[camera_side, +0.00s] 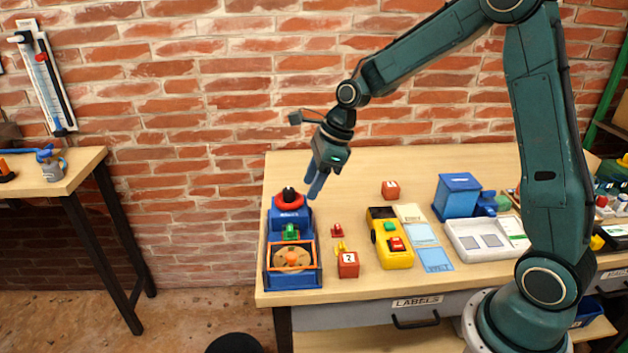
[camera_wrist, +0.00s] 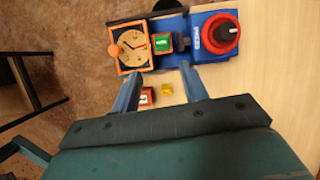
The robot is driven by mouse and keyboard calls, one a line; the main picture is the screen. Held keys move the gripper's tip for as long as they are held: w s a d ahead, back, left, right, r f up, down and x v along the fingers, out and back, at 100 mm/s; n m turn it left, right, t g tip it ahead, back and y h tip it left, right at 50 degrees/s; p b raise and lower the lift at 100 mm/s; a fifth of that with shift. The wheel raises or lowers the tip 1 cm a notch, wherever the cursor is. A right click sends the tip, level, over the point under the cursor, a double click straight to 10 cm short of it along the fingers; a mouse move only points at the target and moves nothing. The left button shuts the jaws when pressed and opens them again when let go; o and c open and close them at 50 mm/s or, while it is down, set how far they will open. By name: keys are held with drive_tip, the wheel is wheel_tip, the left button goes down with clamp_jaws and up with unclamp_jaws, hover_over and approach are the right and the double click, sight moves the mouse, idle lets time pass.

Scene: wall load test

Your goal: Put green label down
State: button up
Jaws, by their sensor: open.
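A green label (camera_side: 290,232) sits on the blue device (camera_side: 308,274), between a red ring with a black knob (camera_side: 289,201) and a round dial in an orange frame (camera_side: 292,258). In the wrist view the green label (camera_wrist: 162,43) lies just beyond my fingertips, beside the dial (camera_wrist: 132,44). My gripper (camera_side: 316,186) is open and empty, raised above the table near the knob end of the device. Its two fingers are spread apart in the wrist view (camera_wrist: 161,76), with nothing between the tips. Another green piece (camera_side: 389,227) is on the yellow device (camera_side: 392,255).
A small red piece (camera_side: 337,231), a yellow piece (camera_side: 342,247) and a numbered red block (camera_side: 348,265) stand right of the blue device. Another red block (camera_side: 390,190) is farther back. A blue box (camera_side: 457,195) and white tray (camera_side: 462,247) are at right. The table's back left is clear.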

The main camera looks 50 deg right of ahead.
drive_tip(key=s+a+r+n+t+h, duration=0.1)
drive_tip(key=s+a+r+n+h, duration=0.1)
drive_tip(key=s+r+n, duration=0.95)
drive_tip(key=s+r+n+t+h, duration=0.1)
drive_tip(key=s+n, duration=1.3)
drive_tip(key=s, duration=0.2)
drive_tip(key=shift+d+n, duration=0.3)
drive_tip(key=shift+n, duration=0.05)
drive_tip(key=shift+w+r, duration=0.1)
